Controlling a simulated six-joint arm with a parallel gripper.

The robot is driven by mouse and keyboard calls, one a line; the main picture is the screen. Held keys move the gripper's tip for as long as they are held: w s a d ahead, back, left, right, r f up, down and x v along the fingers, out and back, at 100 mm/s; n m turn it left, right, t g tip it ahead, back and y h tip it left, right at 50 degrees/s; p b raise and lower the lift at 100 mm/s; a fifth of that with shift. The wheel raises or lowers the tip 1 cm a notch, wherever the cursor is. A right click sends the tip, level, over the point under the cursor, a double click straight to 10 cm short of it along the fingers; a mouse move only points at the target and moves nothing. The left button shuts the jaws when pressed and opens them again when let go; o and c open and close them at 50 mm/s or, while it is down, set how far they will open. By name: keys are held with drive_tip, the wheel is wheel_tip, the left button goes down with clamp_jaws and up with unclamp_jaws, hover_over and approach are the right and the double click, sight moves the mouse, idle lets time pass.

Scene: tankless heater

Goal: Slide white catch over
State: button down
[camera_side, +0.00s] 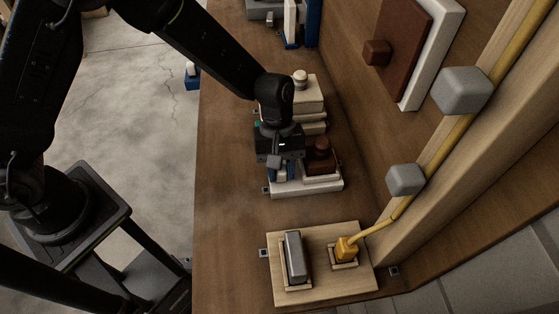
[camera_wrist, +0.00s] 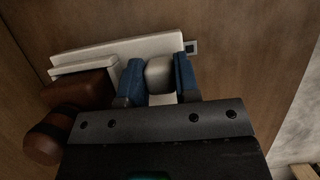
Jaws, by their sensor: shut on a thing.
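The white catch (camera_wrist: 159,75) is a small pale block with rounded edges, seen in the wrist view between two blue fingers. My gripper (camera_wrist: 159,80) is shut on it, one finger on each side. In the side view my gripper (camera_side: 279,170) points down at the left part of a white base plate (camera_side: 320,186) on the wooden bench. There the catch is mostly hidden by my gripper. A dark brown block with a round knob (camera_side: 321,155) sits on the same plate, to the right of my gripper.
A cream block with a round knob (camera_side: 300,78) stands just behind. In front, a wooden board (camera_side: 320,285) carries a grey rocker (camera_side: 295,256) and a yellow plug (camera_side: 346,249) with a cable. A wooden wall with a brown panel (camera_side: 405,45) rises at right. Bare bench lies to the left.

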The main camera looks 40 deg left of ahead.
drive_tip(key=c, duration=0.8)
unclamp_jaws()
drive_tip(key=shift+s+d, duration=0.1)
drive_tip(key=shift+s, duration=0.05)
drive_tip(key=shift+c, duration=0.2)
drive_tip(key=shift+r, duration=0.1)
drive_tip(key=v, duration=1.3)
drive_tip(key=shift+r, duration=0.35)
drive_tip(key=s+a+r+m+t+y, duration=0.1)
drive_tip(key=s+a+r+m+t, duration=0.3)
drive_tip(key=s+a+r, duration=0.45)
drive_tip(key=s+a+r+m+t+y, duration=0.2)
drive_tip(key=s+a+m+t, duration=0.2)
drive_tip(key=s+a, duration=0.5)
drive_tip(key=shift+r+m+t, duration=0.3)
drive_tip(key=shift+m+t, duration=0.1)
drive_tip(key=shift+m, duration=0.1)
